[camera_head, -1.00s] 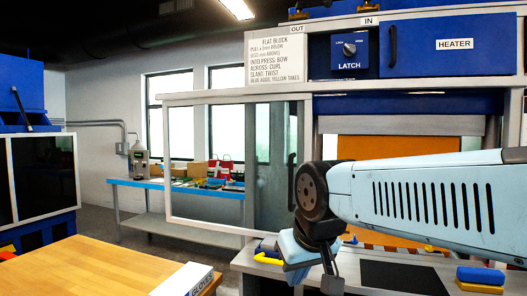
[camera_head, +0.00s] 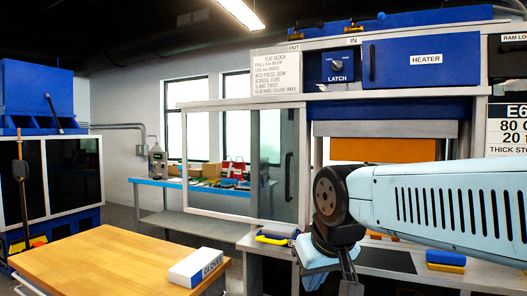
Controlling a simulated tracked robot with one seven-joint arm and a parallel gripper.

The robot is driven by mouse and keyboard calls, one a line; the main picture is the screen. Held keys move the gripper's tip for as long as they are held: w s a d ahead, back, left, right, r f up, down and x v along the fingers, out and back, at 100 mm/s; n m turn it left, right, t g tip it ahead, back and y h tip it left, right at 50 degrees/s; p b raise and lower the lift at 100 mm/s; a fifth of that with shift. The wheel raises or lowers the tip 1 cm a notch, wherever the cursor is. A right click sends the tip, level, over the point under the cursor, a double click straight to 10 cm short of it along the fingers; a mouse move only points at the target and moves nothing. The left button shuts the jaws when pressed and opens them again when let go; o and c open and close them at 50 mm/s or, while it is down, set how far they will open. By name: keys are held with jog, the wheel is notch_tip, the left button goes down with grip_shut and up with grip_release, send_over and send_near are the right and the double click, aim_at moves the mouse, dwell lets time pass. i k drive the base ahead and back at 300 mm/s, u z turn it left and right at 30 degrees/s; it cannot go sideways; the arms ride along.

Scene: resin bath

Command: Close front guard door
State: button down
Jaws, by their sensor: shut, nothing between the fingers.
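The front guard door (camera_head: 215,215) is a pale-framed clear panel standing left of the press opening. An orange surface (camera_head: 385,150) shows uncovered in the opening, so the door is open. Its dark vertical handle (camera_head: 289,177) is near its right edge. My gripper (camera_head: 348,284) hangs from the wrist at the lower middle, right of and below the handle and apart from it in the picture. It is shut and empty; its tips run to the bottom edge of the view.
A wooden table (camera_head: 100,262) with a white GLOVES box (camera_head: 198,267) stands at front left. Yellow and grey blocks (camera_head: 277,233) lie on the ledge below the door; a blue-yellow block (camera_head: 445,260) lies at right. A blue cabinet (camera_head: 50,180) stands far left.

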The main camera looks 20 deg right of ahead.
aim_at(302, 105)
jog(key=z, duration=0.2)
jog(key=i, duration=0.9)
jog(key=u, duration=0.1)
